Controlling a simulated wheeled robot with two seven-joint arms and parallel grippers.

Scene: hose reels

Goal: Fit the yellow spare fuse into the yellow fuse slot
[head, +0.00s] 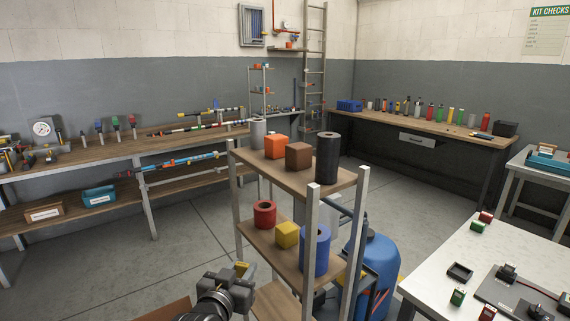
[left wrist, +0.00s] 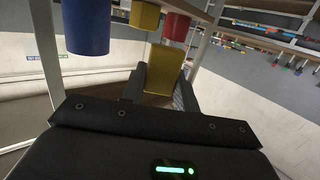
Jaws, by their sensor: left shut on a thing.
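My left gripper (head: 238,277) is low in the head view, in front of the wooden shelf rack. It is shut on a yellow block, the yellow spare fuse (left wrist: 164,70), which stands between the two fingers in the left wrist view. A small yellow part of the fuse (head: 242,267) shows at the fingertips in the head view. I cannot make out the yellow fuse slot in either view. My right gripper does not show.
The rack (head: 262,178) stands close by, with a yellow cube (head: 286,234), red roll (head: 265,214) and blue cylinder (head: 315,250) on its middle shelf. A blue tank (head: 378,262) is right of it. A white table (head: 455,250) stands front right. Floor is clear at left.

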